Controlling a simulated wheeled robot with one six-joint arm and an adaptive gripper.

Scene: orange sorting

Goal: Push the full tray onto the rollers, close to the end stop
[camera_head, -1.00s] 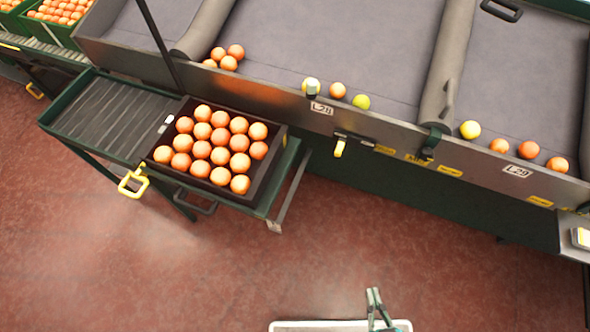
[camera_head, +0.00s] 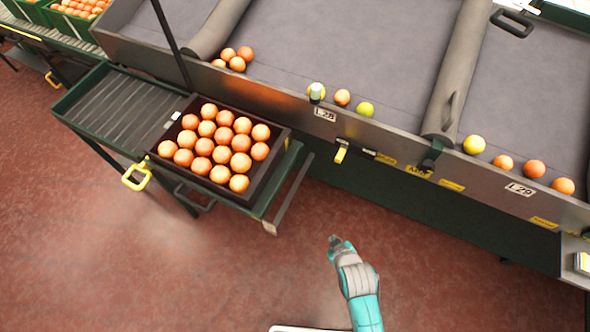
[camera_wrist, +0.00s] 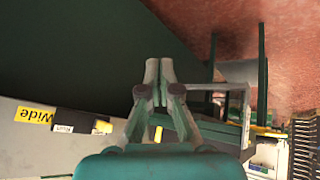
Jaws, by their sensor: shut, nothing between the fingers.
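The full tray (camera_head: 262,187) is a dark box filled with several oranges. It sits on the right part of a green stand, in the left half of the head view. The rollers (camera_head: 118,112) are the bare grey slats on the stand, left of the tray. The end stop cannot be told for certain; a raised green rim (camera_head: 75,92) closes the rollers' far left end. My gripper (camera_head: 335,240) is over the floor, right of and below the tray in the picture, apart from it. In the wrist view its fingers (camera_wrist: 158,66) are together and empty.
A long sorting bench (camera_head: 300,105) with loose oranges and yellow-green fruit runs behind the stand. A yellow handle (camera_head: 137,177) sticks out at the stand's front. Green crates of oranges (camera_head: 75,12) stand at the upper left. The red floor (camera_head: 230,275) in front is open.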

